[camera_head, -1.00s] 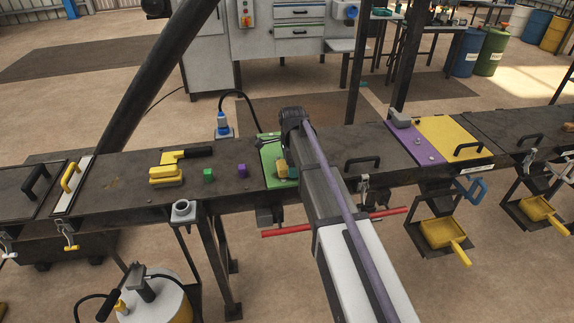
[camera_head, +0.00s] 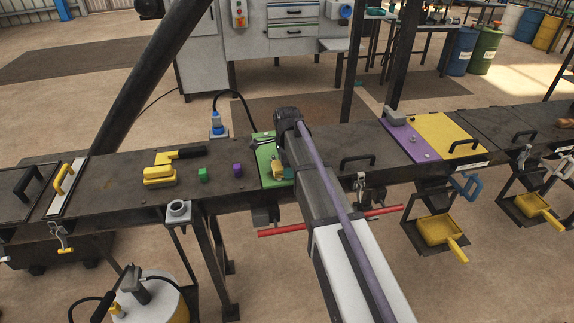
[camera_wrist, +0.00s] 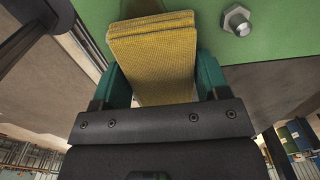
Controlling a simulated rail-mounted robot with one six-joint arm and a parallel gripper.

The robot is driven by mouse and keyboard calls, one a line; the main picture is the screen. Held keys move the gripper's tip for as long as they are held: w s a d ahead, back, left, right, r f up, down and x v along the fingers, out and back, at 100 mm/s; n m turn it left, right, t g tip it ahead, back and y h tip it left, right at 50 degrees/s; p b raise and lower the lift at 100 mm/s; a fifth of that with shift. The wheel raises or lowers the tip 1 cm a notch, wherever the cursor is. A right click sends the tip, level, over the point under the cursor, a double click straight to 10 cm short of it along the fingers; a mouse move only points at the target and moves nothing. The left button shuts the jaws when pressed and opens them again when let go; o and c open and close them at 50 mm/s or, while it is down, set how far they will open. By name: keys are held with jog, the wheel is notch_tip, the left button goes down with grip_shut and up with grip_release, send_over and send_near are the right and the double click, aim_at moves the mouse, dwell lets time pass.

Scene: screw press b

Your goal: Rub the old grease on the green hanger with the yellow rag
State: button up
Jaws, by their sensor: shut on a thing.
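In the wrist view my gripper (camera_wrist: 160,88) is shut on the folded yellow rag (camera_wrist: 153,45), with a green finger on each side of it. The far end of the rag lies against or just in front of the green hanger (camera_wrist: 190,12); I cannot tell whether they touch. A dark patch shows on the hanger beyond the rag's end, partly hidden by the rag.
A hex bolt (camera_wrist: 236,19) sticks out of the hanger right of the rag. A purple and yellow plate (camera_head: 445,130) lies to the right.

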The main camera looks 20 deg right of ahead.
aim_at(273, 166)
jog(key=shift+f, duration=0.2)
jog(key=shift+a, duration=0.15)
jog(key=shift+a, duration=2.1)
jog(key=shift+w+a+r+p, duration=0.15)
jog(key=shift+w+r+p, duration=0.05)
jog(key=shift+r+p, duration=0.5)
jog(key=shift+s, duration=0.1)
jog(key=shift+f, duration=0.1)
jog(key=d, duration=0.5)
jog(key=shift+s, duration=0.1)
jog(key=shift+a, duration=0.1)
